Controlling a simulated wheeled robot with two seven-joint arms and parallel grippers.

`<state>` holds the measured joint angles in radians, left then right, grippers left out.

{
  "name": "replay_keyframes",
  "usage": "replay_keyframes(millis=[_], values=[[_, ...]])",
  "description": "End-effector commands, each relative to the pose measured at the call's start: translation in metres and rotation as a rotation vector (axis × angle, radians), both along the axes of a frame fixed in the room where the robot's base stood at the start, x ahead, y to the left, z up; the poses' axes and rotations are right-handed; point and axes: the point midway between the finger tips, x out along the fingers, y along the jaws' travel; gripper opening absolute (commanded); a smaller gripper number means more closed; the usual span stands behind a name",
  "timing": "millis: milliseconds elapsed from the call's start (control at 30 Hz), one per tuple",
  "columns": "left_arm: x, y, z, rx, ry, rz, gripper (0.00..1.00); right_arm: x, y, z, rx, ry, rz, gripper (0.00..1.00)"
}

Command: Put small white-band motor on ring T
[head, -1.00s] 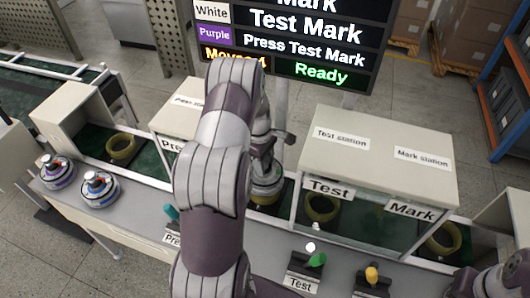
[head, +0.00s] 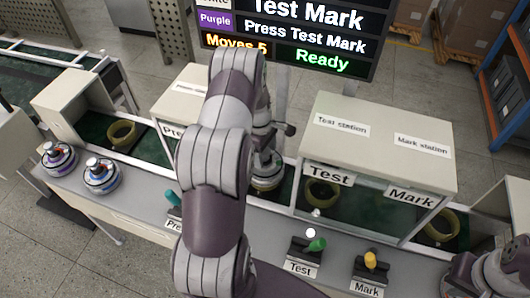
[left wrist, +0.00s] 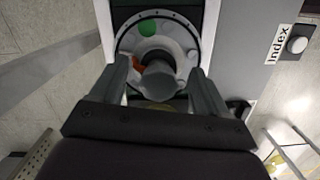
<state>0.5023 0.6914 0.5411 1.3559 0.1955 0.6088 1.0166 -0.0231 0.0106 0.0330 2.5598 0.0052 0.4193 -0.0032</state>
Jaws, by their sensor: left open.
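A round grey-white motor (head: 267,183) stands in the line between the Press and Test stations, partly hidden by my left arm. In the left wrist view the motor (left wrist: 157,50) has a green spot, an orange mark and a grey central hub. My left gripper (left wrist: 160,80) is open, its fingers on either side of the hub. I cannot tell whether they touch it. In the head view my left gripper (head: 264,150) is mostly hidden. An empty yellowish ring (head: 322,193) lies inside the Test station. My right arm shows at the lower right, but its fingers do not show.
Two motors, one purple-banded (head: 58,158) and one blue-and-white (head: 102,176), stand on the left counter. Other yellowish rings lie at left (head: 121,133) and right (head: 440,226). The Test button (head: 317,244) and Mark button (head: 370,260) stand in front. The station cover (head: 375,145) overhangs the line.

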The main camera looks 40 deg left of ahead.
Motion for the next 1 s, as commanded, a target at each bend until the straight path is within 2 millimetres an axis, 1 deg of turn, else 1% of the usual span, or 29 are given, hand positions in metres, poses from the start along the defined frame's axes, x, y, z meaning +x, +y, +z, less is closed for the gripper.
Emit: replay_keyframes(millis=[67,300,400,500,633,1000], values=[[0.001,0.003,0.012,0.004,-0.006,0.001,0.75,0.0,0.0,-0.008,0.0,0.001,0.0,0.0],[0.0,0.01,0.075,0.004,-0.007,0.001,0.75,0.0,0.0,-0.025,0.0,0.001,0.0,0.0],[-0.001,0.012,0.095,0.003,-0.005,0.001,0.75,0.0,0.0,-0.029,0.0,0.001,0.0,0.0],[-0.001,0.014,0.108,0.002,-0.004,0.0,0.75,0.0,0.0,-0.03,0.0,0.001,0.0,0.0],[-0.002,0.014,0.114,0.001,-0.001,0.0,0.75,0.0,0.0,-0.03,0.0,0.001,0.0,0.0],[-0.001,0.014,0.114,0.001,-0.002,0.0,0.75,0.0,0.0,-0.03,0.0,0.001,0.0,0.0]])
